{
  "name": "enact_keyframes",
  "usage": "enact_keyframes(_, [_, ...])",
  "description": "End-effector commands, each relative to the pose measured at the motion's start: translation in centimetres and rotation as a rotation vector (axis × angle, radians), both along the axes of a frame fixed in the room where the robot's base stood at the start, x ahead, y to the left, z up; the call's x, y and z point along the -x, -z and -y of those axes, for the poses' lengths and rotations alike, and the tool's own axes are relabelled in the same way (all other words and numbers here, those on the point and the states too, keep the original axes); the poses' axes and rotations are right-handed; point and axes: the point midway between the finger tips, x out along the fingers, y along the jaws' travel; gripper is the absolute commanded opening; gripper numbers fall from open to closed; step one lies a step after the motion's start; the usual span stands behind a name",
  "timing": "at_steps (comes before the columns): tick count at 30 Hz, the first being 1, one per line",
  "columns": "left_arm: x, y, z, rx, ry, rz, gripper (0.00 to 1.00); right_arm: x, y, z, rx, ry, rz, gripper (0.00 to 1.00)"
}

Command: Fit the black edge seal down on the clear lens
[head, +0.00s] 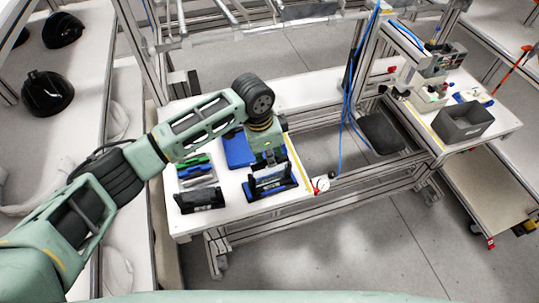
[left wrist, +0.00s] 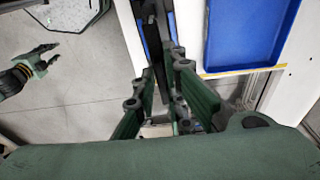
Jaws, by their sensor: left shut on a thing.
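My left gripper (head: 268,156) is over the right black rack (head: 268,187) on the white table, pointing down. In the left wrist view its two green fingers (left wrist: 163,108) are closed on a long, dark strip, seemingly the black edge seal (left wrist: 160,52). Blue and pale pieces show at the rack in the head view; I cannot tell which is the clear lens, nor whether the seal touches it. My right gripper (left wrist: 50,58) shows at the upper left of the left wrist view, empty with its fingers apart, over the floor.
A blue tray (head: 238,150) lies behind the rack; it also shows in the left wrist view (left wrist: 240,52). Another black rack (head: 200,201) stands to the left, with green and grey pieces (head: 195,163) behind it. A round gauge (head: 321,184) sits by the table's right edge.

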Motion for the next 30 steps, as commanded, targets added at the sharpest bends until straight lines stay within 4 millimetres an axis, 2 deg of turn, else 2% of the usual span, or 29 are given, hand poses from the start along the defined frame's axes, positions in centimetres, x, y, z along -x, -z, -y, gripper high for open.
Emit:
enact_keyframes(25, [0.0, 2.2, 0.0, -0.001, 0.001, -0.001, 0.0, 0.0, 0.9, 0.3, 0.003, -0.001, 0.0, 0.34])
enact_keyframes(26, [0.0, 2.2, 0.0, -0.001, 0.001, -0.001, 0.12, 0.0, 0.9, 0.3, 0.003, -0.001, 0.0, 0.34])
enact_keyframes(30, [0.0, 2.1, 0.0, -0.001, 0.001, -0.001, 0.24, 0.0, 0.9, 0.3, 0.003, -0.001, 0.0, 0.34])
